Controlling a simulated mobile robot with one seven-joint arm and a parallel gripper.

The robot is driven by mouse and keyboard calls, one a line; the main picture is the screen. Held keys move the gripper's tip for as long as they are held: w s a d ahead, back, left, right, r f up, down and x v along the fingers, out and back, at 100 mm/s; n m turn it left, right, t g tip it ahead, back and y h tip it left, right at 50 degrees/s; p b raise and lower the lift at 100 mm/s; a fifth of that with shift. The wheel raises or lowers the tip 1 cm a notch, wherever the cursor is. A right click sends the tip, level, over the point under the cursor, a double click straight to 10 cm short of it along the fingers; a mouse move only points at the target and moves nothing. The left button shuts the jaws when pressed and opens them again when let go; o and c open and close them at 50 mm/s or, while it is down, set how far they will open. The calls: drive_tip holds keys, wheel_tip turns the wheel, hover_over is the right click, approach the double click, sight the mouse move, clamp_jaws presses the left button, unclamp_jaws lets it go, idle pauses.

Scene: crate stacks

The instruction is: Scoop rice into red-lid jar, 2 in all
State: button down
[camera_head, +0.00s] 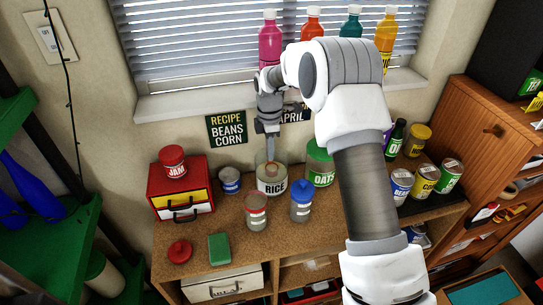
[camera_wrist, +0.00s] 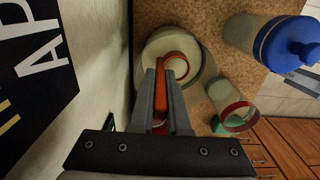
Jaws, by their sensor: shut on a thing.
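The rice jar (camera_head: 272,187) is clear, labelled RICE, and stands open at the back of the counter; it also shows in the wrist view (camera_wrist: 204,70). My gripper (camera_head: 270,150) is above it, pointing down, and in the wrist view (camera_wrist: 168,85) its fingers are shut on the orange-red handle of a scoop (camera_wrist: 178,62). The scoop's round cup is at the jar's mouth; its depth and load are unclear. The red-rimmed jar (camera_head: 257,212) stands open in front of the rice jar and shows in the wrist view (camera_wrist: 235,112). A red lid (camera_head: 180,251) lies front left.
A blue-lid jar (camera_head: 301,205) stands right of the red-rimmed jar. The OATS jar (camera_head: 320,167) is close right of the rice jar. A small can (camera_head: 230,181), a red drawer box (camera_head: 183,205) and a green sponge (camera_head: 219,248) are to the left. Several cans stand right.

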drive_tip(key=shift+r+p, duration=3.25)
drive_tip(key=shift+r, duration=2.2)
